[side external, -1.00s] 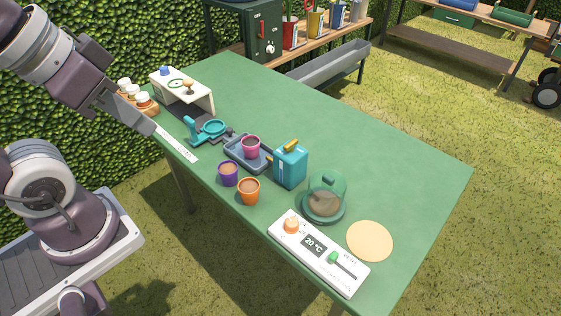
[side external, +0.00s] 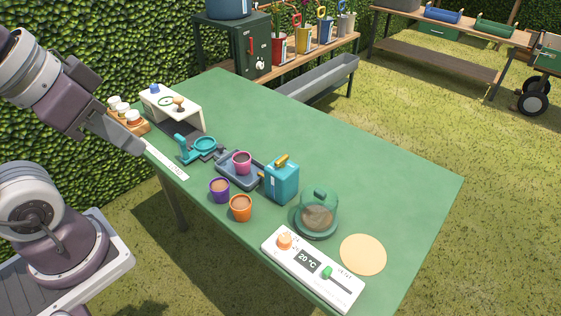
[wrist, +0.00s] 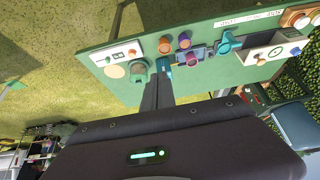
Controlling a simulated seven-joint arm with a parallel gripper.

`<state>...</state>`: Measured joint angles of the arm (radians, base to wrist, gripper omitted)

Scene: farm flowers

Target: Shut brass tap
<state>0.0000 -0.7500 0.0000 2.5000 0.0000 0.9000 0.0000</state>
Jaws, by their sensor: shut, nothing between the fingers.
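A small brass-brown tap (side external: 179,103) sits on the top of a white box-like unit (side external: 190,113) at the back left of the green table, in the side view. The unit also bears a blue knob (side external: 154,89) and a green ring-shaped dial (side external: 166,101). The unit shows in the wrist view (wrist: 289,38), with the brown tap (wrist: 261,61) near its edge. My gripper (side external: 138,149) is shut and empty, above the table's left edge and apart from the tap. The tap's exact handle angle is too small to tell.
A wooden rack of white-capped jars (side external: 143,127) stands left of the unit. A teal tool (side external: 190,150), pots (side external: 240,207), a blue can (side external: 282,180), a glass dome (side external: 318,213) and a control panel (side external: 310,268) line the near side. The far table surface (side external: 340,135) is clear.

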